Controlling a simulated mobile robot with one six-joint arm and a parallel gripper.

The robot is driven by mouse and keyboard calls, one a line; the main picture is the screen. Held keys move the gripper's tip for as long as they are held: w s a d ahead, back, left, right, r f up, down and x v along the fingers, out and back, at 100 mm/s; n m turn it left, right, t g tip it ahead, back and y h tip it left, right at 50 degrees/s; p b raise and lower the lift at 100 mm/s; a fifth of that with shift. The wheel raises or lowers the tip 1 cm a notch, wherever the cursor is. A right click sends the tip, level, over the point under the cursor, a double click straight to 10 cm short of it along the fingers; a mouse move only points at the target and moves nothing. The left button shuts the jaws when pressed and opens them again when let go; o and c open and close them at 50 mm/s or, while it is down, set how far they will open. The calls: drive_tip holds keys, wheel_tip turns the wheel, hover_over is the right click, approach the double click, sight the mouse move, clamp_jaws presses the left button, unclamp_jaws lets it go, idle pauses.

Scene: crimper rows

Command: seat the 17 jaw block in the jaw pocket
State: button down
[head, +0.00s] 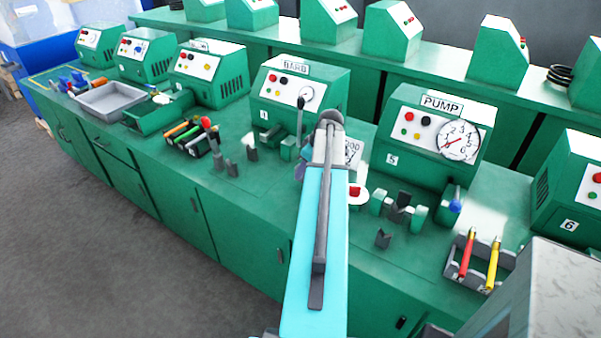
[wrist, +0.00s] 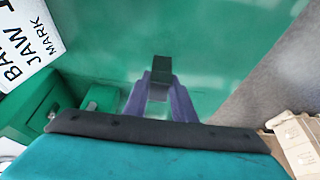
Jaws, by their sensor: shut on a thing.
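My gripper (wrist: 161,82) shows in the wrist view as two purple fingers shut on a small dark block (wrist: 161,68), held above the green bench top. No number can be read on the block. In the head view my arm hides most of the gripper; a bit of purple finger (head: 299,172) shows beside it, and the held block is hidden. Green jaw parts (head: 288,149) stand before the BARB machine (head: 300,95), and green parts (wrist: 100,97) show at left in the wrist view. I cannot tell which opening is the jaw pocket.
Several loose dark blocks (head: 231,167) stand left of my arm. The PUMP machine (head: 428,135) has green jaws (head: 418,217) and a dark block (head: 383,239) before it. A pen rack (head: 478,262) is at right. A printed card (wrist: 25,45) is at upper left in the wrist view.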

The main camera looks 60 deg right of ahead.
drive_tip(key=shift+w+d, duration=0.25)
drive_tip(key=shift+w, duration=0.2)
drive_tip(key=shift+w+d, duration=0.2)
drive_tip(key=shift+w, duration=0.25)
drive_tip(key=shift+f, duration=0.15)
drive_tip(key=shift+f+p, duration=0.95)
drive_tip(key=shift+f, duration=0.7)
drive_tip(key=shift+f, duration=0.15)
drive_tip(key=c, duration=1.5)
unclamp_jaws()
drive_tip(key=shift+s+r, duration=0.1)
drive_tip(key=shift+r, duration=0.15)
drive_tip(key=shift+b+v, duration=1.35)
drive_tip(key=shift+v, duration=4.55)
